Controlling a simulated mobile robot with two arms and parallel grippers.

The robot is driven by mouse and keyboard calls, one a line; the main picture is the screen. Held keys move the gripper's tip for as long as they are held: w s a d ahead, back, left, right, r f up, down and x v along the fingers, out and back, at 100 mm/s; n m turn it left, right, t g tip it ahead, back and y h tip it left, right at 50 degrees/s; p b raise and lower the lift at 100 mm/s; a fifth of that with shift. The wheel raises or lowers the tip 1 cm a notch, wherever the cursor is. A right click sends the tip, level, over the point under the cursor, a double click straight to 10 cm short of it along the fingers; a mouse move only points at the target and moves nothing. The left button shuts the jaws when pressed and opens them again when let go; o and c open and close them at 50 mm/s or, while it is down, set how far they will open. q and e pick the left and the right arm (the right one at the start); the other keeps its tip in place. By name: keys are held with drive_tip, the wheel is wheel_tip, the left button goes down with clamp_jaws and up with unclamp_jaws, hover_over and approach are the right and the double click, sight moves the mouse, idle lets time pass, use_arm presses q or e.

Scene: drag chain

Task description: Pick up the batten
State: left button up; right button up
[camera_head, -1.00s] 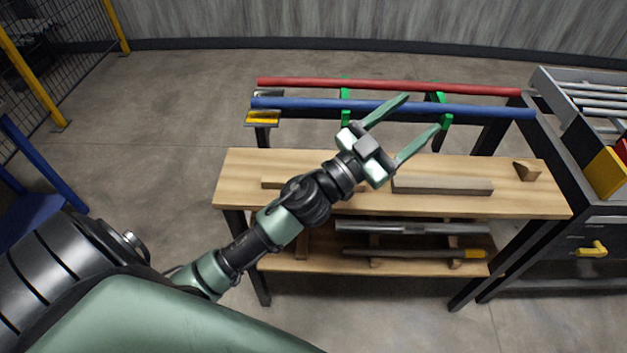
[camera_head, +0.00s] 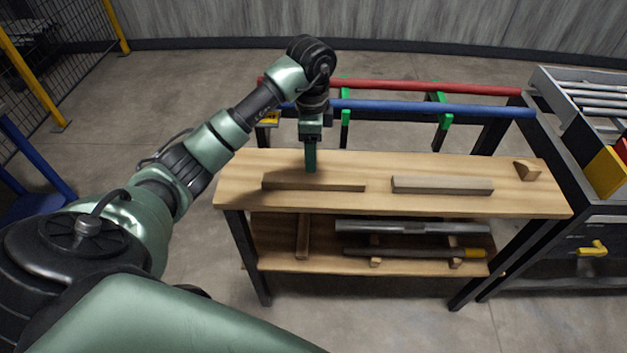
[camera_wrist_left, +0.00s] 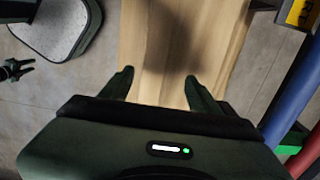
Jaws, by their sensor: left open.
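A thin wooden batten (camera_head: 325,187) lies flat on the left half of the wooden bench top (camera_head: 535,203). A thicker, greyer wooden bar (camera_head: 442,185) lies to its right. My left gripper (camera_head: 310,168) points down, its fingertips close to the batten's far side in the head view; I cannot tell their exact height above the bench. In the left wrist view the gripper (camera_wrist_left: 158,82) is open, with only bare, shadowed bench top between its fingers. The batten is not visible there.
A blue bar (camera_head: 400,107) and a red bar (camera_head: 440,88) run behind the bench on green holders. A small wooden wedge (camera_head: 526,170) sits at the bench's right end. The lower shelf (camera_head: 275,262) holds several bars. A dark cabinet stands to the right.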

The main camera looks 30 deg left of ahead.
sight(312, 177)
use_arm(q)
drive_tip(key=f, duration=0.2)
drive_tip(key=f+p, duration=0.1)
drive_tip(key=f, duration=0.1)
drive_tip(key=s+f, duration=0.1)
drive_tip(key=f, duration=0.1)
drive_tip(key=shift+d+f, duration=0.25)
drive_tip(key=shift+f, duration=0.1)
drive_tip(key=shift+w+f, duration=0.15)
drive_tip(key=shift+f, duration=0.2)
drive_tip(key=shift+c, duration=0.3)
clamp_jaws()
